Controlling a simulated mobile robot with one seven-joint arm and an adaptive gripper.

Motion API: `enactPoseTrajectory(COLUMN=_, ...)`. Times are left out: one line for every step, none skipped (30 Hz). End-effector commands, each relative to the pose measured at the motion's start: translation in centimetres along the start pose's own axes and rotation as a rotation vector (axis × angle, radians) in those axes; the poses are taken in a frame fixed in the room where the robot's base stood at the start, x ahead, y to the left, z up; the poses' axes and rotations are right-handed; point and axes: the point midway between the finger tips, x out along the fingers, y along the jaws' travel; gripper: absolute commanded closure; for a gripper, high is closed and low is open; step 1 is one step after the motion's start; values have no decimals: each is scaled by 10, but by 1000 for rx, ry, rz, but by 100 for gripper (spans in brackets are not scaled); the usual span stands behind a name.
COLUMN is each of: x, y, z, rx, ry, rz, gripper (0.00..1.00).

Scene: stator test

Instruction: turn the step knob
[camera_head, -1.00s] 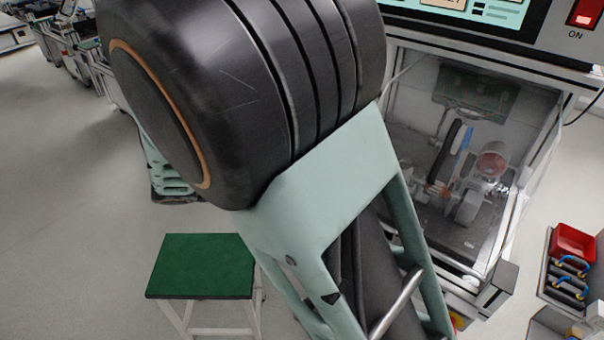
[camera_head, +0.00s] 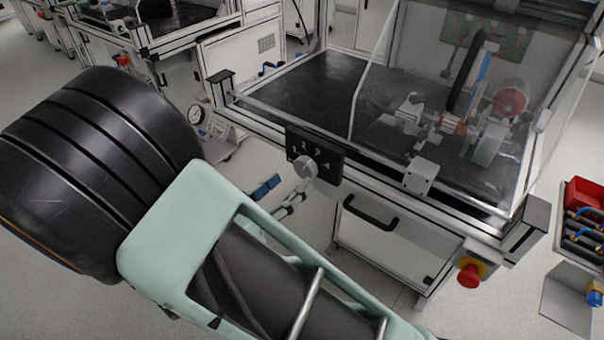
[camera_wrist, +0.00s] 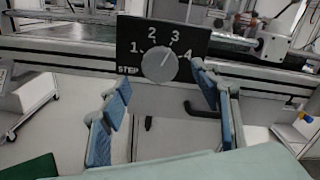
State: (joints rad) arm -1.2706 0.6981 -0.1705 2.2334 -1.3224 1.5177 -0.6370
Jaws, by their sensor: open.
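The step knob (camera_wrist: 159,65) is a round grey dial on a black plate (camera_wrist: 190,40) marked STEP and 1 to 4. In the wrist view its pointer line slants up and right, toward the 3. The knob also shows in the head view (camera_head: 305,167), on the front rail of the test bench. My gripper (camera_wrist: 163,87) is open, with one blue-padded finger low left and the other to the right of the knob. The knob appears between the fingers in the picture; I see no contact. In the head view, my arm partly hides the gripper.
A drawer handle (camera_head: 370,213) sits below the rail. A red emergency button (camera_head: 470,274) is at the bench's right front corner. A clear guard (camera_head: 375,75) stands over the bench top. A pressure gauge (camera_head: 195,115) is left of the knob.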

Motion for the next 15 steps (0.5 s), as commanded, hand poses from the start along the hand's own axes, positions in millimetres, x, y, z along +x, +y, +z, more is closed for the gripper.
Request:
enactPoseTrajectory(x=11, y=0, z=-2, rx=1, ry=1, rz=-4, gripper=43)
enactPoseTrajectory(x=16, y=0, z=-2, rx=1, ry=1, rz=-3, gripper=43)
enactPoseTrajectory(x=23, y=0, z=-2, rx=1, ry=1, rz=-4, gripper=43)
enactPoseTrajectory(x=28, y=0, z=-2, rx=1, ry=1, rz=-3, gripper=43)
enactPoseTrajectory(x=32, y=0, z=-2, rx=1, ry=1, rz=-2, gripper=43)
enactPoseTrajectory(x=37, y=0, z=-2, rx=2, ry=2, rz=-2, gripper=43)
enactPoseTrajectory(x=40, y=0, z=-1, rx=2, ry=1, rz=-2, gripper=43)
enactPoseTrajectory(x=43, y=0, z=-1, rx=2, ry=1, rz=-2, gripper=43)
enactPoseTrajectory(x=46, y=0, z=-1, rx=2, ry=2, rz=-2, gripper=43)
enactPoseTrajectory(x=48, y=0, z=-1, rx=2, ry=2, rz=-1, gripper=43)
enactPoseTrajectory(x=50, y=0, z=-1, rx=2, ry=2, rz=-1, gripper=43)
enactPoseTrajectory(x=51, y=0, z=-1, rx=2, ry=2, rz=0, gripper=43)
enactPoseTrajectory(x=52, y=0, z=0, rx=2, ry=2, rz=1, gripper=43)
enactPoseTrajectory(x=52, y=0, z=0, rx=2, ry=1, rz=1, gripper=43)
enactPoseTrajectory(x=52, y=0, z=0, rx=2, ry=1, rz=1, gripper=43)
